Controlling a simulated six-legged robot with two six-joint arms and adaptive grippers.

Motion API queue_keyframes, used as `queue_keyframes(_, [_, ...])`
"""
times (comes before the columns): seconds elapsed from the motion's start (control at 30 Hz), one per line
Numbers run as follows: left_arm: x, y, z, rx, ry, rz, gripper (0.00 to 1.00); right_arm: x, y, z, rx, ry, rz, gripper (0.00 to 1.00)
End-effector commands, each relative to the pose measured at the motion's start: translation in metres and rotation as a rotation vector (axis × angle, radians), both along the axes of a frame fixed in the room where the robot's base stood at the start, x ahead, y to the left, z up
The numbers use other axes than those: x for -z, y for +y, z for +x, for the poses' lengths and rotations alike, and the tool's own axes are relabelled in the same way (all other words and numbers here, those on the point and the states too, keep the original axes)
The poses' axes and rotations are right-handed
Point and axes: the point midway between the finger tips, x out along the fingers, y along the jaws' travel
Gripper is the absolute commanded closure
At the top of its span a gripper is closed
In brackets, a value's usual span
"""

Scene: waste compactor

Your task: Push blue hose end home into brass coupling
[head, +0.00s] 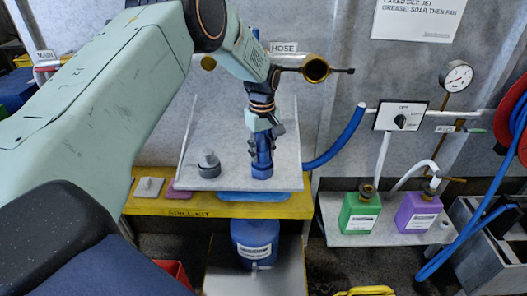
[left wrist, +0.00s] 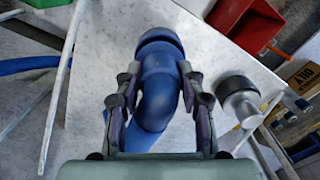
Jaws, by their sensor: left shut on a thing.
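The blue hose end (head: 262,171) is a bent blue piece with a wider collar, standing over a grey-white board. In the left wrist view the hose end (left wrist: 158,85) lies between both fingers. My left gripper (head: 263,150), pointing down, is shut on it; it also shows in the left wrist view (left wrist: 158,100). The brass coupling (head: 316,68) is a round open ring with dark side levers on the wall, by the HOSE label. It is above and right of my left gripper, apart from the hose end. My right gripper is not in view.
The grey-white board (head: 225,140) sits over a yellow ledge (head: 155,206). A grey capped knob (head: 208,163) stands on it. A blue hose (head: 345,138) curves to its right. Green (head: 360,212) and purple (head: 418,212) bottles stand on a lower shelf.

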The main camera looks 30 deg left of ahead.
Motion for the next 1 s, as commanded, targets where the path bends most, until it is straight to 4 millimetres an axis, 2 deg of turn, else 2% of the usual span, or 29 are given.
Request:
queue_keyframes(0.03, [-0.007,0.0,0.001,0.0,-0.004,0.001,0.91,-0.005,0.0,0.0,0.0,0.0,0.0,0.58])
queue_keyframes(0.7, [-0.041,0.0,0.001,0.0,-0.004,0.001,0.91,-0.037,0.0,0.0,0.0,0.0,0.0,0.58])
queue_keyframes(1.0, [-0.043,0.0,0.001,0.0,-0.004,0.0,0.91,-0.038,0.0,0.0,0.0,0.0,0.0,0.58])
